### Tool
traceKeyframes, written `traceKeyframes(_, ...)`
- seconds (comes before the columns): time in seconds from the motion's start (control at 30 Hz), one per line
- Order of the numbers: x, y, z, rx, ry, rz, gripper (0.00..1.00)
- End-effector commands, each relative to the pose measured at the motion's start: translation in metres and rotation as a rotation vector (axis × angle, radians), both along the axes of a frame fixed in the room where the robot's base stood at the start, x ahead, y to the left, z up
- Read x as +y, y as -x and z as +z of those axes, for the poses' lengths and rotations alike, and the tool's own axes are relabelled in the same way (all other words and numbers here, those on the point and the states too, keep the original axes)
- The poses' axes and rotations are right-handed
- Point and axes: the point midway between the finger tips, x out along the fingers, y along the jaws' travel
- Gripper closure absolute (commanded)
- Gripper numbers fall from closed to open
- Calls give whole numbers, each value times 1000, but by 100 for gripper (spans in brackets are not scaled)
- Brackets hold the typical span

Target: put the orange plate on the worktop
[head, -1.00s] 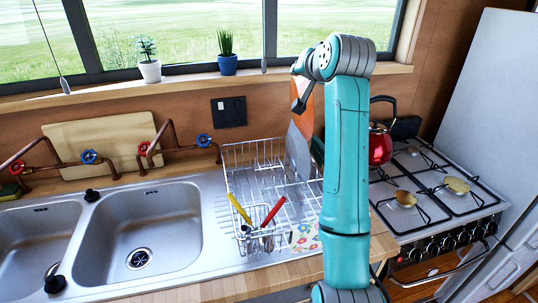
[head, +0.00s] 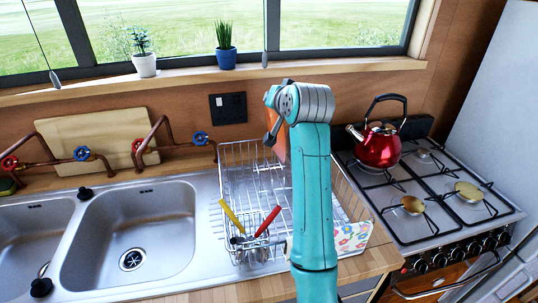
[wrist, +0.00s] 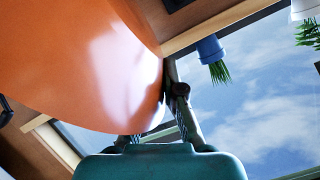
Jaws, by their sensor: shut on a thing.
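The orange plate (wrist: 75,60) fills the upper left of the wrist view, its edge between the fingers of my gripper (wrist: 158,128). In the head view a strip of the orange plate (head: 281,138) shows beside my arm, above the dish rack; the arm hides the rest. My gripper (head: 270,137) is shut on the plate and mostly hidden by my wrist. The wooden worktop (head: 235,291) shows as a strip along the front of the sink and rack.
A wire dish rack (head: 235,180) with cutlery and a flowered item (head: 352,236) stands below my arm. A red kettle (head: 379,148) is on the stove (head: 430,200) at right. Two sinks (head: 135,235) lie left. Potted plants (head: 226,55) line the sill.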

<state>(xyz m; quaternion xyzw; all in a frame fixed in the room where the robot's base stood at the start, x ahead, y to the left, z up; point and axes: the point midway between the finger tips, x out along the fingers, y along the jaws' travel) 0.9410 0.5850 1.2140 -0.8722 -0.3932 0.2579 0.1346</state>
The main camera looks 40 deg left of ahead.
Motion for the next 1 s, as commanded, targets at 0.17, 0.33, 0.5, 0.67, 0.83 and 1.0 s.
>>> traceKeyframes(0.17,0,0,1,-1,-2,0,100)
traceKeyframes(0.33,0,0,-12,1,-1,0,100)
traceKeyframes(0.5,0,0,-39,2,0,0,100)
traceKeyframes(0.67,-1,0,-53,1,-1,0,100)
traceKeyframes(0.83,-1,0,-74,3,2,-1,100)
traceKeyframes(1.0,-1,-1,-95,2,2,-1,100)
